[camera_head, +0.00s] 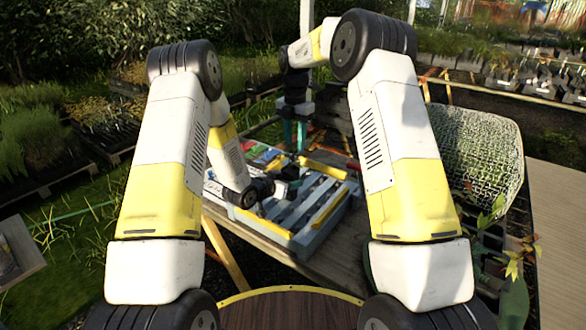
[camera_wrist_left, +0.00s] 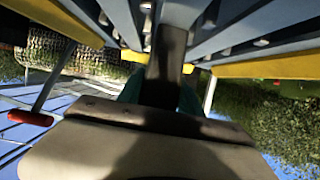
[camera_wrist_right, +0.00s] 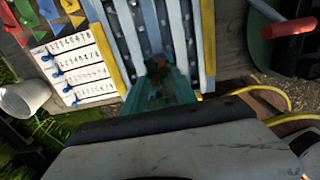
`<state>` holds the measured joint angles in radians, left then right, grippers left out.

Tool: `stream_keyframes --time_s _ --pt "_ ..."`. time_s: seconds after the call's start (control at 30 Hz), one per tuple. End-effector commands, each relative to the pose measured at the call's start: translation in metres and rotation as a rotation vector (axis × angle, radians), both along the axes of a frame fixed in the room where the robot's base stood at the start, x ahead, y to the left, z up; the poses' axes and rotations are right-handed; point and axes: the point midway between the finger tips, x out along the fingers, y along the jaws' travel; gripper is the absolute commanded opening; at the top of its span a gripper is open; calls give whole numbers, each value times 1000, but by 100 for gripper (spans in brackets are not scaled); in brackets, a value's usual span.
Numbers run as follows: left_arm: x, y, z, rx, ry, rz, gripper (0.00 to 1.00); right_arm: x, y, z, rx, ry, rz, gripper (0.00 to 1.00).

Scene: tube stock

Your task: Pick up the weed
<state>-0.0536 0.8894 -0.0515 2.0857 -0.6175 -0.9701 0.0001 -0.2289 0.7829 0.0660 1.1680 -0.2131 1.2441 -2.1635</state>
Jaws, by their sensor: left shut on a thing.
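No weed is clearly recognisable. A small green and reddish bit (camera_wrist_right: 155,66) shows by the right gripper's fingertips in the right wrist view; I cannot tell what it is. My right gripper (camera_head: 295,134) points down above the far side of a slatted blue-grey rack (camera_head: 322,190), its two teal fingers apart. It also shows in the right wrist view (camera_wrist_right: 160,82). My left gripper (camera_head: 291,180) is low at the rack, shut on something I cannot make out. In the left wrist view the rack's slats (camera_wrist_left: 235,35) are very close, and a dark part hides the grasp.
The rack has yellow rails (camera_head: 325,168) and stands on a wooden table (camera_head: 330,262). A white numbered panel (camera_wrist_right: 76,64), coloured tags (camera_wrist_right: 48,12) and a white cup (camera_wrist_right: 25,97) lie left of it. A mesh-covered thing (camera_head: 480,145) and leafy plants (camera_head: 515,258) are at right.

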Motion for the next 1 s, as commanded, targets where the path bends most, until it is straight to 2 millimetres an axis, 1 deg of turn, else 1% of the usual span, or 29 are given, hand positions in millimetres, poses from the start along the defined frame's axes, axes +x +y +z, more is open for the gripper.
stream_keyframes --time_s 0.03,0.17,0.27,0.4,0.5,0.6,0.77,0.8,0.97,1.0 --pt "0 0 0 -1 -1 0 0 -1 0 -5 0 1 0 34" --pt "0 0 0 -1 -1 0 0 0 1 -13 1 1 0 34" --pt "0 0 0 -1 -1 0 0 0 3 -25 0 1 -1 34" --pt "0 0 0 -1 -1 0 0 0 6 -47 -1 2 -1 34" --pt "0 0 0 -1 -1 0 0 1 6 -57 1 -1 -1 34" --pt "0 0 0 -1 -1 0 0 0 6 -61 1 0 -1 34" --pt "0 0 0 -1 -1 0 0 1 6 -61 2 -1 -2 34" --pt "0 0 0 -1 -1 0 0 1 6 -61 2 -1 -2 32" --pt "0 0 0 -1 -1 0 0 1 6 -61 2 -1 -2 0" --pt "0 0 0 -1 -1 0 0 1 6 -61 2 -1 -2 0"
